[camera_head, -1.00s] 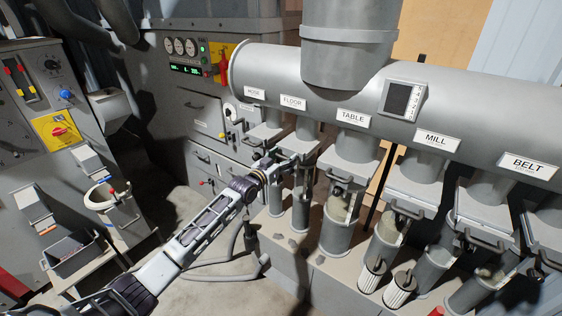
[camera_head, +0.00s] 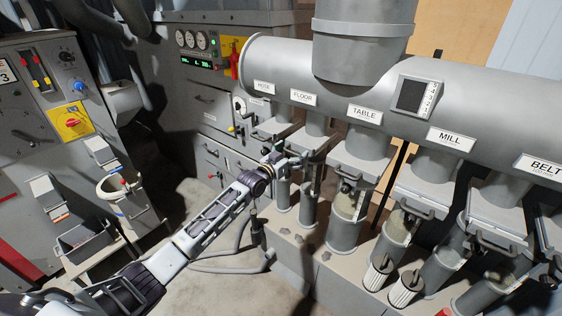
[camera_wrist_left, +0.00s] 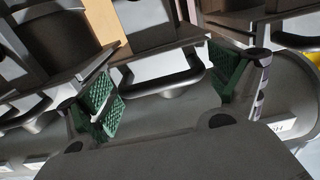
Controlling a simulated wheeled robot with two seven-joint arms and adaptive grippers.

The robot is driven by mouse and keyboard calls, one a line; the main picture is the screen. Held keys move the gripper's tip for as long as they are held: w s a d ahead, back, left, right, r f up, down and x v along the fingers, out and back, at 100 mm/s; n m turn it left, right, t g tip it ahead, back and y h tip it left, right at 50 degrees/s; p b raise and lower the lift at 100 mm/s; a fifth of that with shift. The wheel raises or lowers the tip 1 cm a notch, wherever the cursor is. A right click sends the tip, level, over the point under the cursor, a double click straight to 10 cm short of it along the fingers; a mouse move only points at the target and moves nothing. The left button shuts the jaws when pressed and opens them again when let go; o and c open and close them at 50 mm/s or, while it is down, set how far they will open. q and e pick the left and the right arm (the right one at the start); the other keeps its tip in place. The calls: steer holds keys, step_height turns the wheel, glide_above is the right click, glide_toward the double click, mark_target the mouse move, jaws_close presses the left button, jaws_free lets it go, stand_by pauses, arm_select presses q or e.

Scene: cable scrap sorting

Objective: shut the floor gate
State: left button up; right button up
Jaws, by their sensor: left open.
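The FLOOR label (camera_head: 303,98) is on the big grey duct, above the pipe of the floor gate. My left gripper (camera_head: 291,160) is in front of that gate and hides much of it in the head view. In the left wrist view, a dark bar handle (camera_wrist_left: 167,82) lies between the two green-padded fingers of my left gripper (camera_wrist_left: 168,92). The fingers are open, one on each side of the handle, with gaps. How far the floor gate stands out is hard to tell. My right gripper is not in view.
The TABLE gate's pipe (camera_head: 344,222) stands just to the right, with the MILL label (camera_head: 450,137) farther right. Grey control cabinets stand at the left, with a grey bin (camera_head: 83,240) on a low stand. Hoses lie on the floor near the pipes.

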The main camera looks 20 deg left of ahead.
arm_select(q)
steer(key=v, duration=1.1)
steer(key=shift+s+a, duration=0.15)
steer(key=shift+s, duration=0.25)
steer(key=shift+r, duration=0.15)
stand_by(0.8)
